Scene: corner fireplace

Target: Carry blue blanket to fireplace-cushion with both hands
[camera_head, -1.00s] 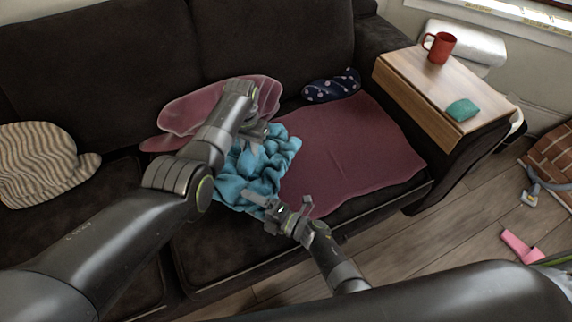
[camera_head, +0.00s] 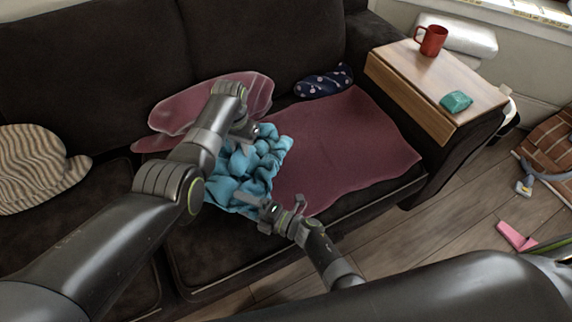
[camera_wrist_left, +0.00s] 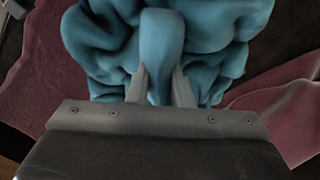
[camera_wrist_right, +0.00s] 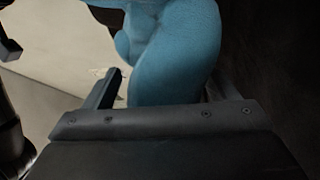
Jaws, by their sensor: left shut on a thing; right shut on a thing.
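The blue blanket (camera_head: 240,172) is a crumpled bundle at the middle of the dark sofa, in front of a pink cushion. In the left wrist view a fold of the blanket (camera_wrist_left: 160,35) stands between the left fingers (camera_wrist_left: 160,88). My right gripper (camera_head: 272,204) is shut on its lower front edge. In the right wrist view a thick blanket fold (camera_wrist_right: 178,55) sits between the right fingers (camera_wrist_right: 165,92). A brick-patterned thing (camera_head: 550,150) shows at the right edge; I cannot tell whether it is the fireplace-cushion.
The sofa (camera_head: 90,55) also bears a pink cushion (camera_head: 180,108), a striped cushion (camera_head: 35,170), a dotted navy cushion (camera_head: 322,82) and a maroon cloth (camera_head: 345,155). A wooden armrest tray (camera_head: 415,85) holds a red mug (camera_head: 431,40) and a teal item (camera_head: 456,101). A pink object (camera_head: 515,237) lies on the floor.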

